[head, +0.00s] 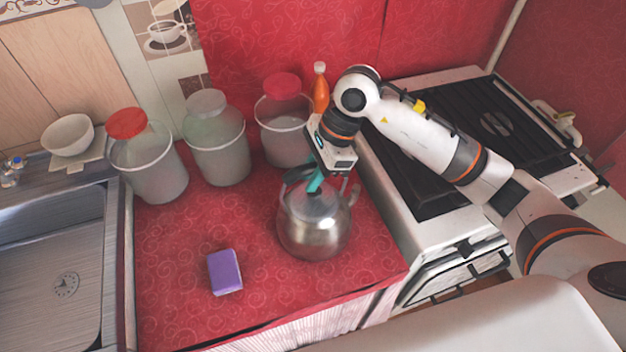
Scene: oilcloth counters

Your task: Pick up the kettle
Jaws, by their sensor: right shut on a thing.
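The kettle (314,228) is a shiny steel pot with a dark handle. It is upright at the right part of the red counter, near the stove. My right gripper (315,181) comes down from above and is shut on the kettle's handle, with its teal fingers over the lid. The gripper hides part of the handle. Whether the kettle's base touches the counter I cannot tell. My left gripper is not in view.
Several lidded jars, one clear with a red lid (282,87), stand behind the kettle beside an orange bottle (320,88). A purple sponge (225,271) lies front left on the counter (180,260). A sink (55,270) is left; a stove (440,150) is right.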

